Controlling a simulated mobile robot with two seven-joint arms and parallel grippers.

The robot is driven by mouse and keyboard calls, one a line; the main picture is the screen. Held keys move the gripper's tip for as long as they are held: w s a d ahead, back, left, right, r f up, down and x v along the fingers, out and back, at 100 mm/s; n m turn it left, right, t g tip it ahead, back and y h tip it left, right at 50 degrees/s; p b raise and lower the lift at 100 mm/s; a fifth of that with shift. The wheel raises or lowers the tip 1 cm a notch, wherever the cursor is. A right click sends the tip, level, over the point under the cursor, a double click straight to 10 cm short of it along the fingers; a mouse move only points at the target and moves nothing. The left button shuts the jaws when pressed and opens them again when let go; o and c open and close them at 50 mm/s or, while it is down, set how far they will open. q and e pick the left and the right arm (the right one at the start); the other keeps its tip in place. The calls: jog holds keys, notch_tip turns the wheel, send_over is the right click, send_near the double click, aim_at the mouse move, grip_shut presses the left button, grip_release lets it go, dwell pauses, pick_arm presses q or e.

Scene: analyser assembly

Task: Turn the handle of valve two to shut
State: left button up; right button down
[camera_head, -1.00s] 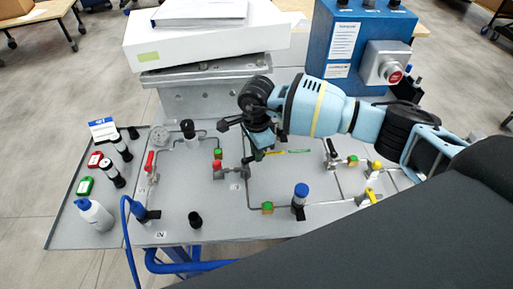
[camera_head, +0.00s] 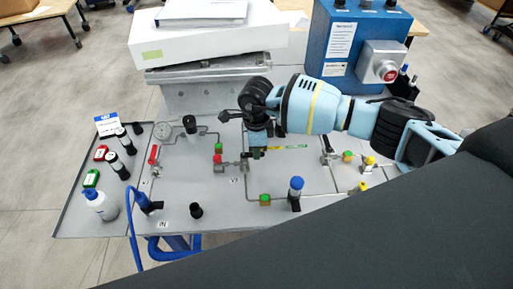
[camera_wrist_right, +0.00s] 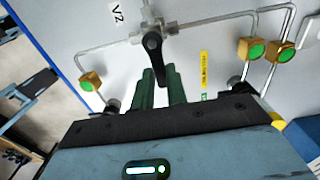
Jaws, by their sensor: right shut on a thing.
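Valve two sits by the "V2" label (camera_wrist_right: 117,12), with grey pipes running from its body (camera_wrist_right: 150,22). Its black handle (camera_wrist_right: 153,46) points from the valve body toward my gripper in the right wrist view. My right gripper (camera_wrist_right: 164,78) has its green fingers on either side of the handle's end and is shut on it. In the head view my right gripper (camera_head: 257,146) is low over the middle of the panel, and it and the wrist hide most of the handle. My left gripper is not in view.
A white box (camera_head: 205,45) and a blue box with a red button (camera_head: 389,73) stand behind.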

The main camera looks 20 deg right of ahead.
jog(key=c, duration=1.4)
grip_release()
notch_tip(320, 180, up, 8)
